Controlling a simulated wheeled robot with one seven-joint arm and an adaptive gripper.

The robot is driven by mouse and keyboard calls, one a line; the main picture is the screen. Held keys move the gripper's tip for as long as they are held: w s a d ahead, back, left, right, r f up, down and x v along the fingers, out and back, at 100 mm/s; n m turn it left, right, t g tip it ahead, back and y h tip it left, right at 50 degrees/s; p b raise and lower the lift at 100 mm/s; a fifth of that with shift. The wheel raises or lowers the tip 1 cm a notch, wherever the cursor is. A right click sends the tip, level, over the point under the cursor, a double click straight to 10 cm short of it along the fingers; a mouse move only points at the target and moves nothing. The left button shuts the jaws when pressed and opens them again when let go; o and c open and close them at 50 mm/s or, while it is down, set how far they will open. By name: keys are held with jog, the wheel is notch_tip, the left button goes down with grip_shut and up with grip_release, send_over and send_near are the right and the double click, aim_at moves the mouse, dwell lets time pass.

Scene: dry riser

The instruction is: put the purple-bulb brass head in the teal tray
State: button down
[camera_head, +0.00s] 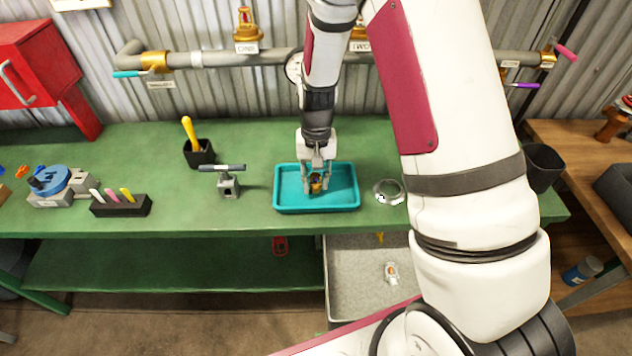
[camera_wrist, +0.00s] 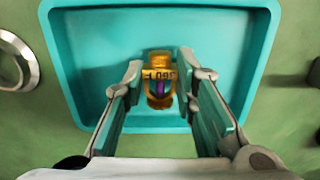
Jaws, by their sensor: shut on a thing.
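The brass head (camera_wrist: 159,72) has a dark-lettered band and a purple bulb in its middle. In the head view the small brass piece (camera_head: 316,184) shows between my fingertips, over the tray. My gripper (camera_head: 316,189) points down and is shut on it; the fingers also show on both sides of it in the wrist view (camera_wrist: 158,76). The teal tray (camera_head: 345,207) lies on the green bench, and its rim surrounds the head in the wrist view. I cannot tell whether the head touches the tray floor. Nothing else shows in the tray.
A grey clamp stand (camera_head: 228,184) stands left of the tray, and a round metal ring (camera_head: 388,192) lies close to its right. A black cup (camera_head: 199,153) with a yellow tool stands behind left. A pipe (camera_head: 220,59) with brass fittings runs along the back wall.

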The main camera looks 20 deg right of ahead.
aim_at(316, 182)
jog(key=shift+f, duration=0.65)
jog(key=shift+f, duration=0.1)
jog(key=c, duration=1.3)
grip_release()
notch_tip(316, 182, up, 12)
jog(key=r, duration=0.1)
jog(key=s+r+n+t, duration=0.2)
jog(key=s+r, duration=0.7)
jog(key=r, duration=0.4)
jog(key=s+r+t, duration=0.1)
jog(key=s+r, duration=0.1)
jog(key=s, duration=0.6)
jog(key=s+r+n+t, duration=0.1)
jog(key=s+r+t, duration=0.1)
jog(key=s, duration=0.5)
jog(key=shift+s+d+r+n, duration=0.3)
jog(key=shift+s+r, duration=0.05)
jog(key=shift+r, duration=0.25)
